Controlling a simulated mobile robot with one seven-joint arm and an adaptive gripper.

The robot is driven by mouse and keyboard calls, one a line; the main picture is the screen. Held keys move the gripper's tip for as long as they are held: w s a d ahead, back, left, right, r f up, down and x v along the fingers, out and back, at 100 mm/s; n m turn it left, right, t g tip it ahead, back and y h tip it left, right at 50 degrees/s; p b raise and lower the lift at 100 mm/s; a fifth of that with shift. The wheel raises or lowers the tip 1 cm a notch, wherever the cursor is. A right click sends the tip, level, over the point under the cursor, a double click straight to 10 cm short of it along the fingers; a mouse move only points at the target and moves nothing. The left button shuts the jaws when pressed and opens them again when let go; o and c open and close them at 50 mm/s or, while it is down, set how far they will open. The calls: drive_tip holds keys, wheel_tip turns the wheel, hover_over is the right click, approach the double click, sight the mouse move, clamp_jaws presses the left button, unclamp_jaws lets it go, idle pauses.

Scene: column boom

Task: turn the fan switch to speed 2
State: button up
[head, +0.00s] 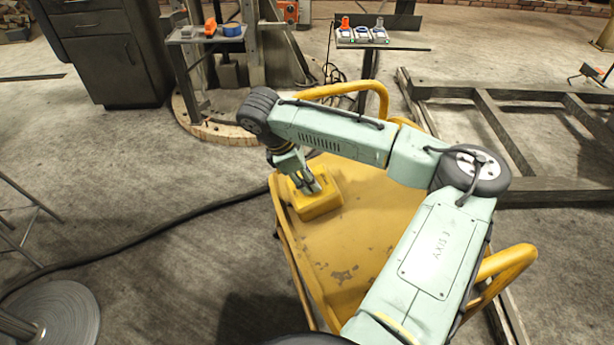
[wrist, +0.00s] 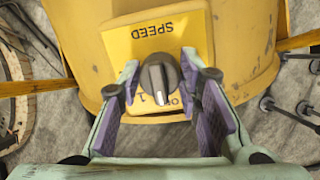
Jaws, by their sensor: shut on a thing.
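The fan switch is a dark round knob (wrist: 158,78) on a yellow plate (wrist: 150,36) marked SPEED, which reads upside down in the wrist view. A white pointer line on the knob points down in the picture, between a "1" and a partly hidden label starting with "O". Other marks are hidden. My gripper (wrist: 160,76) has its purple-padded fingers on both sides of the knob, shut on it. In the head view, my gripper (head: 308,185) reaches down onto the yellow switch box (head: 318,204), and the knob is hidden there.
The box sits on a worn yellow cart (head: 355,238) with raised yellow rails (head: 372,92). A small stand (head: 385,47) with several small items and another small table (head: 198,37) stand behind. A dark frame (head: 545,190) lies at right. A black cable (head: 130,243) crosses the left floor.

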drive_tip(key=shift+m, duration=0.3)
drive_tip(key=m+p, duration=0.1)
drive_tip(key=m, duration=0.3)
drive_tip(key=shift+g, duration=0.3)
drive_tip(key=m+p, duration=0.1)
drive_tip(key=m, duration=0.3)
drive_tip(key=shift+m, duration=0.4)
drive_tip(key=m, duration=0.4)
drive_tip(key=shift+a+g, duration=0.1)
drive_tip(key=shift+g, duration=0.3)
drive_tip(key=m, duration=0.4)
drive_tip(key=shift+m, duration=0.4)
drive_tip(key=o, duration=1.1)
drive_tip(key=shift+o, duration=0.2)
